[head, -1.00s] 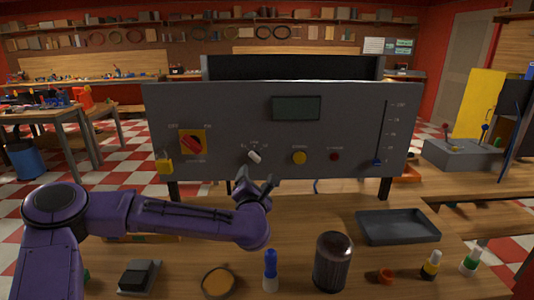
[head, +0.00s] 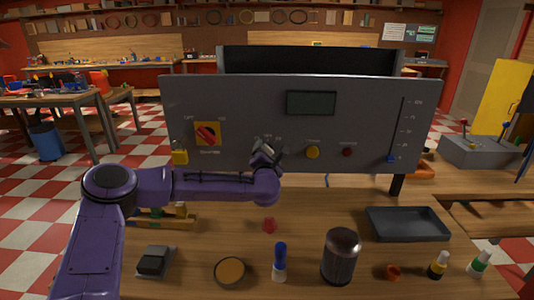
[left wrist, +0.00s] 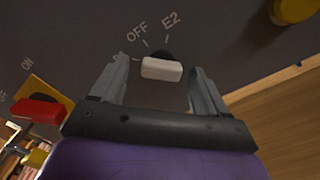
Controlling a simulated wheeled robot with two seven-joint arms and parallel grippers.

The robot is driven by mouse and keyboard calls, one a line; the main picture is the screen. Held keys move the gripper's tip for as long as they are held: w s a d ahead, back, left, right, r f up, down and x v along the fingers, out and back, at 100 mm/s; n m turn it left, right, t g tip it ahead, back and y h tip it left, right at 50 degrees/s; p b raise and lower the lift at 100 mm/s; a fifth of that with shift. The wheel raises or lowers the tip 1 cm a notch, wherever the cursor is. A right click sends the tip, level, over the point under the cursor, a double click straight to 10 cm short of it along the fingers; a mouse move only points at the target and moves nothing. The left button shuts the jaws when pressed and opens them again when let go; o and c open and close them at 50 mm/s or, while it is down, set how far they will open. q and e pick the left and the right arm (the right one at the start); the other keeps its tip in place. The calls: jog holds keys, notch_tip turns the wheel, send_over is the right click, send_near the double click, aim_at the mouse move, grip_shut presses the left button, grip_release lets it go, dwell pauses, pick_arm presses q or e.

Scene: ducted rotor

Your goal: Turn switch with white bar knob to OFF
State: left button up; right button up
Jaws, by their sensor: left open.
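The white bar knob (left wrist: 162,69) sits on the grey panel (head: 360,130), below the printed OFF and E2 marks in the left wrist view. Its bar lies nearly level across that view; I cannot tell which mark it points to. My left gripper (left wrist: 158,66) is open, with one finger on each side of the knob and small gaps showing. In the head view the left gripper (head: 265,153) is at the panel and hides most of the knob. My right gripper is not in view.
A red rotary switch on a yellow plate (head: 207,133) is left of the knob, with a yellow padlock (head: 180,157) below it. A yellow button (head: 312,152) is close on the right. A dark canister (head: 341,257) and tray (head: 407,224) stand on the table.

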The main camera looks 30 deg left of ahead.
pick_arm(q)
jog(key=c, duration=1.1)
jog(key=shift+o, duration=0.2)
jog(key=shift+w+m, duration=0.1)
jog(key=shift+m, duration=0.3)
jog(key=m, duration=0.3)
jog(key=shift+d+m, duration=0.1)
jog(key=shift+m, duration=0.3)
jog(key=shift+m+p, duration=0.65)
jog(key=shift+m, duration=1.45)
jog(key=shift+f, duration=0.1)
jog(key=o, duration=1.1)
jog(key=shift+c, duration=0.2)
